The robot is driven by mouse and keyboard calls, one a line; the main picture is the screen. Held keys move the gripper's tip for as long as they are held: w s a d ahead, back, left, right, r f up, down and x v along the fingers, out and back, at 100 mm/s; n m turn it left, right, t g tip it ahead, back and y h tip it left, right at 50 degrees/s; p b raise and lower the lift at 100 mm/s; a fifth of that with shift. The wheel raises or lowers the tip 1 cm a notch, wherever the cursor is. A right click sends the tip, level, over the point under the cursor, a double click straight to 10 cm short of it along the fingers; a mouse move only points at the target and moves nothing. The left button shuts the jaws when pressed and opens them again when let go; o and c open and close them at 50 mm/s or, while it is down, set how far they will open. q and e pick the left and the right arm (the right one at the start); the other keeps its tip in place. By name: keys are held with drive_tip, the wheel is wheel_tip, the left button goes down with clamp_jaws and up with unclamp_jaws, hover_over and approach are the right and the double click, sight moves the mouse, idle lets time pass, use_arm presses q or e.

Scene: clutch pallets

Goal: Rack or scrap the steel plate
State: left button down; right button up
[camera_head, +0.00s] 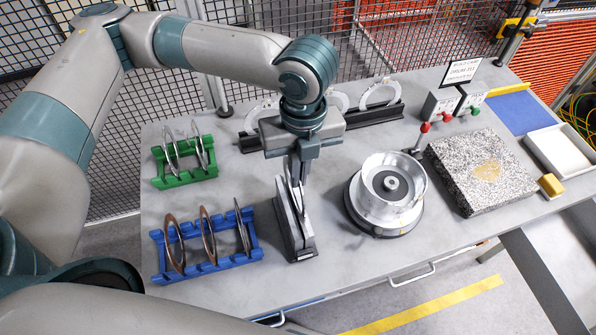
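My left gripper (297,178) points straight down at the middle of the table. Its fingers are at the top of a thin silver plate (291,208), seen nearly edge-on and upright in a narrow dark stand (301,247). The fingers look close together at the plate's upper edge, but whether they grip it cannot be told. A green rack (187,179) at the left holds upright thin silver rings. A blue rack (209,266) in front of it holds two brown-faced rings and a greyer one. My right gripper is not in view.
A round silver housing (390,187) stands right of the dark stand. Further right are a speckled stone block (480,172), a yellow block (551,185) and a white tray (563,150). A dark rail with pale arcs (380,93) and small boxes with red and green knobs stand behind.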

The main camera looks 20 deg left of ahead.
use_arm(q)
drive_tip(key=shift+r, duration=1.35)
drive_tip(key=shift+s, duration=0.1)
